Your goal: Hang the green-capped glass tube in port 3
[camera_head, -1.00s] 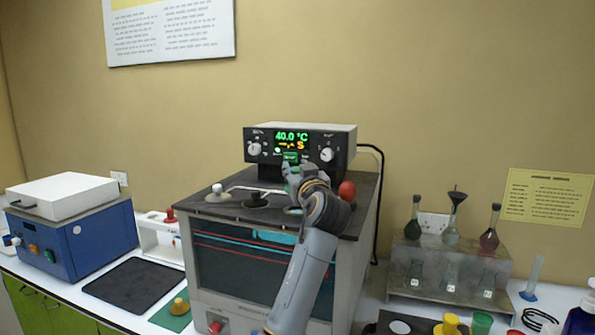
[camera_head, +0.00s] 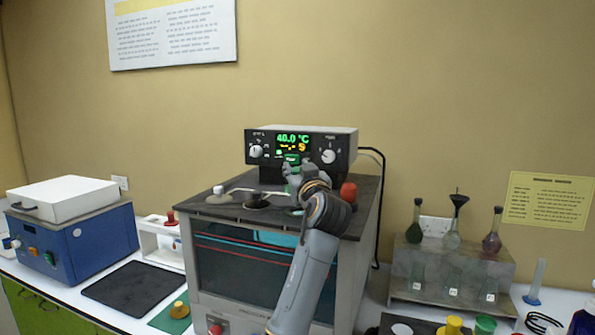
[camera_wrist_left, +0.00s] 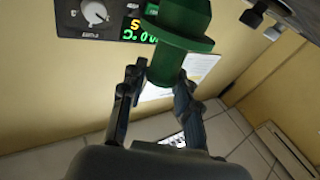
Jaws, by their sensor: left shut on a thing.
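The green cap (camera_wrist_left: 182,35) of the glass tube fills the upper middle of the left wrist view. My left gripper (camera_wrist_left: 155,85) is shut on it, with one dark finger on each side. In the head view my left gripper (camera_head: 307,178) is over the bath's dark lid (camera_head: 230,208), in front of the control box. The glass below the cap is hidden, and I cannot tell whether it is in a port. The lid carries a white cap (camera_head: 218,190), a black cap (camera_head: 256,201) and a red cap (camera_head: 348,191). Port numbers are not readable.
The control box (camera_head: 340,150) stands behind the lid and reads 40.0 °C. A flask rack (camera_head: 408,282) is at right. A blue device (camera_head: 85,245), black mat (camera_head: 135,287) and white stand (camera_head: 160,240) are at left. My left forearm covers part of the bath front.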

